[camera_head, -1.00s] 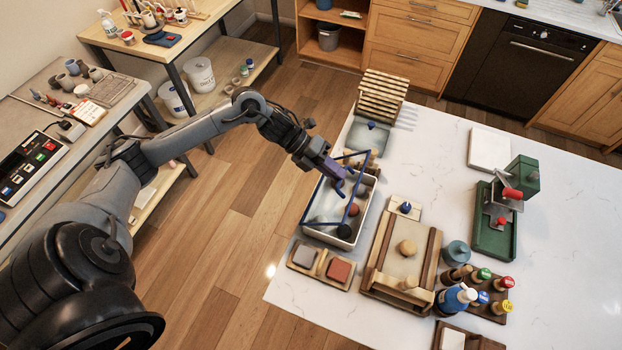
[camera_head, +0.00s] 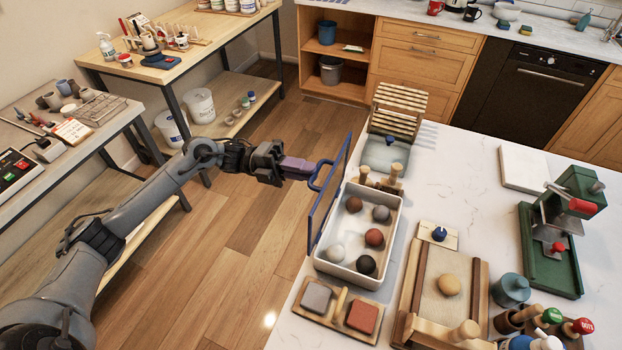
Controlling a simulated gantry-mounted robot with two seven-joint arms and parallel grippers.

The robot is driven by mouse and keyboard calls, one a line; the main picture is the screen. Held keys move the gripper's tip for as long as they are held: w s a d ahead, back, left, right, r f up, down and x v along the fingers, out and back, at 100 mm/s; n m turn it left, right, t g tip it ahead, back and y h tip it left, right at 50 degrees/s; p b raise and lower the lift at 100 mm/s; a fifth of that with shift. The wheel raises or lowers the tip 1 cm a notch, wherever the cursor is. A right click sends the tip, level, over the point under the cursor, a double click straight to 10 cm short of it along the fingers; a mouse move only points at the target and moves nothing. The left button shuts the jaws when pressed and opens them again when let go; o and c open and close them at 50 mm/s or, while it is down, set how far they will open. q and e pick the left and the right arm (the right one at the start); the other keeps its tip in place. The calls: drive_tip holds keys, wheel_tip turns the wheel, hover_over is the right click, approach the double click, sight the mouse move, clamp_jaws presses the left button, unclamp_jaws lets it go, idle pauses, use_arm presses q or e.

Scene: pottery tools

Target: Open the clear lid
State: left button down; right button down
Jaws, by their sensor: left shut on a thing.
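The clear lid (camera_head: 328,196) has a blue frame and stands steeply raised along the left side of the white box (camera_head: 334,269). Its blue handle (camera_head: 318,175) faces left, toward my left gripper (camera_head: 312,174). My left gripper is shut on the handle. The box is open at the top and shows several balls inside, brown (camera_head: 354,204), grey (camera_head: 381,213), reddish (camera_head: 374,237), white (camera_head: 335,252) and black (camera_head: 366,264). My right gripper is not in view.
A wooden tray with a grey and a red block (camera_head: 361,316) lies in front of the box. A wooden frame board (camera_head: 478,290) stands to its right. A slatted rack (camera_head: 399,110) is behind. The floor left of the counter is clear.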

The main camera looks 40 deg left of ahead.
use_arm(q)
drive_tip(key=shift+s+a+f+b, duration=0.1)
drive_tip(key=shift+a+f+b, duration=0.1)
drive_tip(key=shift+a+b, duration=0.1)
drive_tip(key=c, duration=1.2)
unclamp_jaws()
drive_tip(key=shift+o, duration=0.2)
drive_tip(key=shift+a, duration=0.15)
drive_tip(key=b+v, duration=0.1)
drive_tip(key=v, duration=0.9)
drive_tip(key=shift+a+f+b, duration=0.2)
drive_tip(key=shift+f+b, duration=0.15)
drive_tip(key=shift+b, duration=0.05)
drive_tip(key=shift+s, duration=0.1)
